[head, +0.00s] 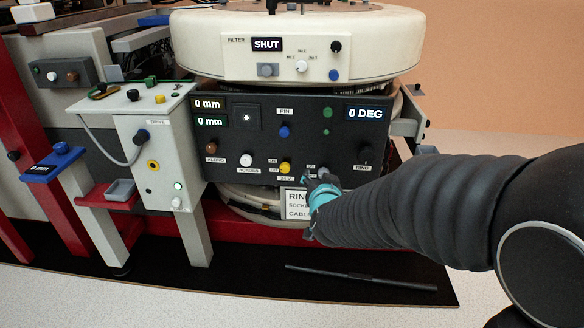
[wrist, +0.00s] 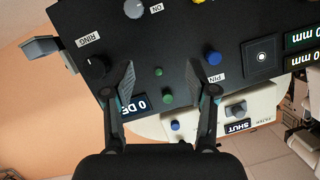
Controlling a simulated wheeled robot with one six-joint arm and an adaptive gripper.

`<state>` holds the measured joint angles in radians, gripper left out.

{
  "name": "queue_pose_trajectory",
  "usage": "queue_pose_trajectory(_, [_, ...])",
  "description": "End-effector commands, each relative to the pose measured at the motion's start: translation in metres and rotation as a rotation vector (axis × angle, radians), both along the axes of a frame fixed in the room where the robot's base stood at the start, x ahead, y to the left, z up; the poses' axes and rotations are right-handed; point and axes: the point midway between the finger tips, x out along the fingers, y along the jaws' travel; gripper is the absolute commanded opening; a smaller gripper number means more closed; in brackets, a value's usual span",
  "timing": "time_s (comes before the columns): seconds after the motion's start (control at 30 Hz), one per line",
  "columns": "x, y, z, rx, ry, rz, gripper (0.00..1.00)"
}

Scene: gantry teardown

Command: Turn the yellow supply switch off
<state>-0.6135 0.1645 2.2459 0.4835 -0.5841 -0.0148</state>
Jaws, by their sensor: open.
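In the wrist view, which is upside down, only a sliver of the yellow knob (wrist: 200,2) shows at the top edge. My gripper (head: 322,178) is in front of the panel, just right of the yellow switch in the head view. In the wrist view my gripper (wrist: 165,78) is open and empty, its fingers apart. I cannot tell whether a finger touches the panel.
A white knob (head: 246,160) is left of the yellow switch. A grey-white knob (wrist: 133,8), a blue PIN knob (wrist: 214,58) and a black RING knob (wrist: 96,68) are near my fingers. A cream housing (head: 290,45) overhangs the panel. A dark rod (head: 360,277) lies below.

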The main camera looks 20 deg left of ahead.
Motion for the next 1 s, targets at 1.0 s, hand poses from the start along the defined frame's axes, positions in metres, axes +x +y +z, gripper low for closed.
queue_pose_trajectory(1.0, [0.051, 0.116, -0.078, 0.033, -0.303, -0.099, 0.57])
